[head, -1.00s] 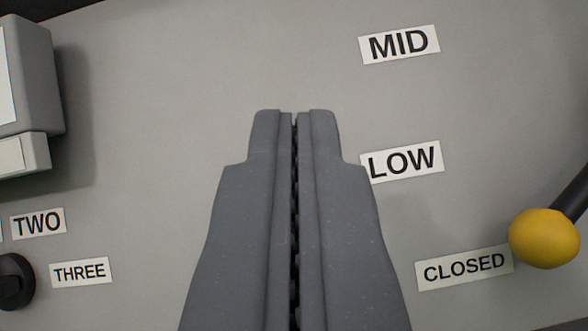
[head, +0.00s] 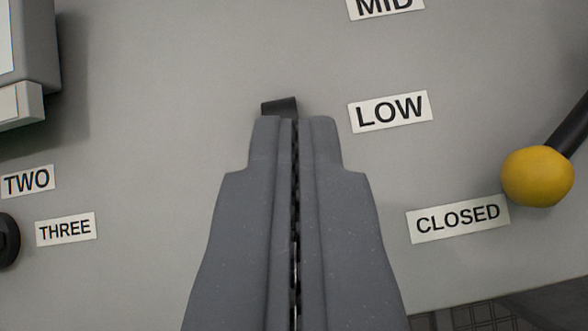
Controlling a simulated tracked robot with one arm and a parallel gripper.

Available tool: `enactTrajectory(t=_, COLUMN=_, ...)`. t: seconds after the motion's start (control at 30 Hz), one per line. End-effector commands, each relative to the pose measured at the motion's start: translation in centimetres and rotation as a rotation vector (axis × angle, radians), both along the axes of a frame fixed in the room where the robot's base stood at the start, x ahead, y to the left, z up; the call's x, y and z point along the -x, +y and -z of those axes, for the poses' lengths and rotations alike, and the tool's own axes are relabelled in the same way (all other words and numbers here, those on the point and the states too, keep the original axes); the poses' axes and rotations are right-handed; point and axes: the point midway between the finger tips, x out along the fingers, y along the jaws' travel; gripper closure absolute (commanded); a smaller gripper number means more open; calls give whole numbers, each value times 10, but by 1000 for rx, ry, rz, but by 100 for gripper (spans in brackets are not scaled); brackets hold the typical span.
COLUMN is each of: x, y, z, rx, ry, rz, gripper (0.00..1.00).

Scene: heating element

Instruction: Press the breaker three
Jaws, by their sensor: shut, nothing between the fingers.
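My gripper (head: 293,122) is shut and empty in the middle of the view, pointing at the grey panel (head: 200,120). A THREE label (head: 66,230) is at the lower left, well to the left of my gripper. A black round knob (head: 8,240) sits just left of that label, cut off by the left edge. A TWO label (head: 28,181) is above it. Nothing in view is marked as a breaker. A small dark tab-like shape (head: 280,106) shows just beyond my fingertips; its lower part is hidden, and I cannot tell what it is.
A yellow ball-ended lever (head: 537,176) is at the right, beside the CLOSED label (head: 457,217). LOW (head: 390,111) and MID (head: 385,6) labels are right of my fingertips. A grey box (head: 35,45) juts out at the upper left. The panel's lower edge shows at the lower right.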

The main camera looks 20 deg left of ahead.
Motion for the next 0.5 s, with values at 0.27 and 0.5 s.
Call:
enactTrajectory(t=0.27, x=-10, y=4, z=9, rx=4, ry=19, rz=-6, gripper=100)
enactTrajectory(t=0.5, x=-11, y=6, z=11, rx=5, ry=22, rz=-8, gripper=100)
